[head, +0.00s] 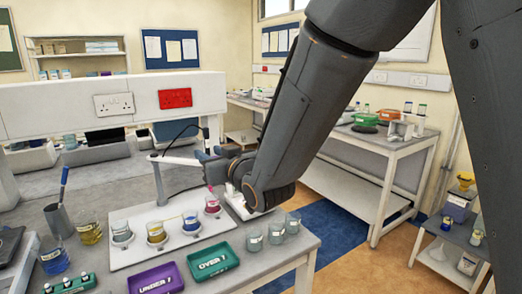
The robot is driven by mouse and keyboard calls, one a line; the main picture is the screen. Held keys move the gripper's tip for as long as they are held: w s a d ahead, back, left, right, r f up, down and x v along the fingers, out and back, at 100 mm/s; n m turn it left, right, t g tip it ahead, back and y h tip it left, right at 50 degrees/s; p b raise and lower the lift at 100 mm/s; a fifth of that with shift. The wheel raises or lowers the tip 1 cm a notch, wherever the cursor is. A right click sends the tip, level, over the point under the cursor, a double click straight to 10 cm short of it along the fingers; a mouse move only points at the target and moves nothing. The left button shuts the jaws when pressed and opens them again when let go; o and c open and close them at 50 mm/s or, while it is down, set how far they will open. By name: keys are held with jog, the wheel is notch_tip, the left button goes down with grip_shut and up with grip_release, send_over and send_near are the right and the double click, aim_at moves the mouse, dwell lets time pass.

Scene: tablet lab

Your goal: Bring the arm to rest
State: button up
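My arm (303,105) comes down from the top right, and its bent wrist end is over the right part of the near bench (262,268). My gripper (214,166) seems to be the dark part just left of the wrist, above the back of the white board (137,262). Its fingers are too small and partly hidden to tell whether they are open or shut. I see nothing clearly held. A beaker with pink liquid (212,205) stands just below the gripper.
Beakers with blue (191,222), yellow (156,233) and clear (121,234) contents stand on the board. Three clear beakers (276,233) stand near the right edge. A purple tray (157,281) and green tray (213,261) lie in front. Blue-and-tan floor (335,225) is open to the right.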

jog(key=s+d+f+m+g+h, duration=0.2)
jog(key=d+f+h, duration=0.2)
jog(key=d+f, duration=0.4)
jog(key=s+d+f+m+g+h, duration=0.2)
jog(key=d+f+g+h, duration=0.3)
jog(key=d, duration=0.6)
jog(key=s+d+f+m+g, duration=0.1)
jog(key=s+d+f+g, duration=0.1)
jog(key=s, duration=0.4)
jog(key=s+d+f+m+g, duration=0.1)
jog(key=s+d+f, duration=0.2)
jog(key=s+d, duration=0.3)
jog(key=s+d+f+m+g+h+b, duration=0.1)
jog(key=s+d+f+g, duration=0.1)
jog(key=s+d, duration=0.3)
jog(key=shift+s+d+f+g, duration=0.2)
jog(key=shift+s+f+g, duration=0.1)
jog(key=shift+s+f, duration=0.5)
jog(key=shift+w, duration=0.1)
